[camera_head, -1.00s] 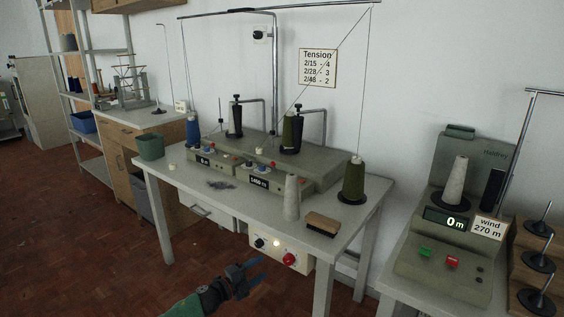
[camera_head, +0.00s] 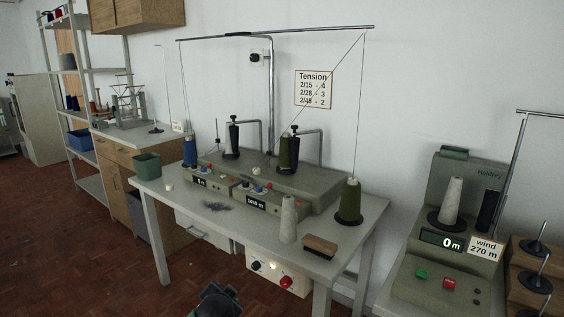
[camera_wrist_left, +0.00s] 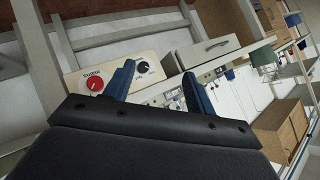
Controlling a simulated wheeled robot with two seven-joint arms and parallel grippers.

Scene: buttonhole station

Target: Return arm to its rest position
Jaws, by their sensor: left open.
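My left gripper shows in the left wrist view (camera_wrist_left: 160,88) with its two blue fingers apart and nothing between them. In the head view only a dark part of my left wrist (camera_head: 218,301) shows at the bottom edge, below and in front of the winding table (camera_head: 180,197); its fingers cannot be made out there. In the wrist view, the control panel with a red knob and a dark knob (camera_wrist_left: 122,72) lies beyond the fingers. My right arm and gripper are not in view.
The table carries a winding machine (camera_head: 262,190), a grey cone (camera_head: 288,220), a dark green cone (camera_head: 349,203) and a brush (camera_head: 320,246). The front control panel (camera_head: 278,273) hangs under its edge. A second winder (camera_head: 447,262) stands right. Floor (camera_head: 90,240) is clear at left.

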